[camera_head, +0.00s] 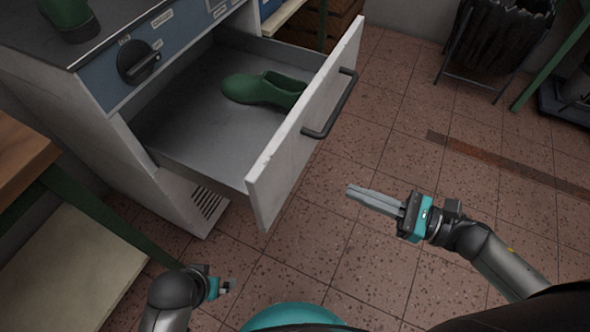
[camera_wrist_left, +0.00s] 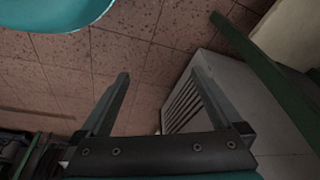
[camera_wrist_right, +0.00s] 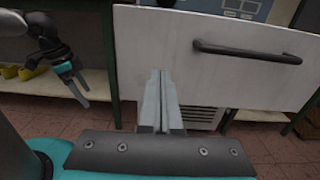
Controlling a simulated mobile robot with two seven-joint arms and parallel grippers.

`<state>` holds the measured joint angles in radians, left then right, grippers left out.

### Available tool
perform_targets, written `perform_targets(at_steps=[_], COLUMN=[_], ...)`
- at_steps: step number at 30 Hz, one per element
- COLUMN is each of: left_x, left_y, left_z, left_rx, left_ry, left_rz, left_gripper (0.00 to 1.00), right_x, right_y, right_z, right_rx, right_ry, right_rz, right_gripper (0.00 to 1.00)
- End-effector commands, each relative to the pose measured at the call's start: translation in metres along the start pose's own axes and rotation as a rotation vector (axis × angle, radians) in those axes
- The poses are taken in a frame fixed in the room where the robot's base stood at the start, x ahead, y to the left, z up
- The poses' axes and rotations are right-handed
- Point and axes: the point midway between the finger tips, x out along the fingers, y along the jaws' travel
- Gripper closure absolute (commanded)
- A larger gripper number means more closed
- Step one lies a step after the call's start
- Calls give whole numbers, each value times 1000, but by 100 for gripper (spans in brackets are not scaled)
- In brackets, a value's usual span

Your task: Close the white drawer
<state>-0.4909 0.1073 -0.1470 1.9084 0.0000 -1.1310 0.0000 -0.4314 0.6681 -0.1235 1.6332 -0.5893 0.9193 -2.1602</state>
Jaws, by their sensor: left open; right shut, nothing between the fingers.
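The white drawer (camera_head: 290,135) is pulled well out of the white cabinet, with its dark bar handle (camera_head: 331,104) on the front.
A wooden table with green legs (camera_head: 110,222) is at the left. A black bin (camera_head: 497,40) stands at the back right. Tiled floor in front of the drawer is clear.

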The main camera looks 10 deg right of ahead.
Motion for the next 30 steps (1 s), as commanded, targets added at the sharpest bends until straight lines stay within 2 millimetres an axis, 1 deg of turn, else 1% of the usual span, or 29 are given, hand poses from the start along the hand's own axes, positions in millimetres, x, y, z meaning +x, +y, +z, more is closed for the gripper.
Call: perform_targets(at_steps=[9, 15, 18, 21, 24, 30], left_x=[-16, -26, -31, -34, -36, -37], left_y=[-1, -1, -1, -2, -2, -2], left_z=[-12, -19, -21, -23, -24, -24], left_rx=[-1, -2, -3, -3, -3, -3], left_ry=[31, 49, 56, 61, 63, 64], left_rz=[-2, -3, -3, -3, -4, -4], left_gripper=[0, 0, 0, 0, 0, 0], right_x=[66, 102, 114, 122, 126, 128], right_y=[-1, -1, -1, -1, -1, -1], right_z=[0, 0, 0, 0, 0, 0], right_rx=[-1, 1, 2, 3, 4, 5], right_ry=[-5, -3, -2, -1, 0, 1], right_rz=[-1, -2, -3, -4, -4, -4], right_gripper=[100, 100, 100, 100, 100, 100])
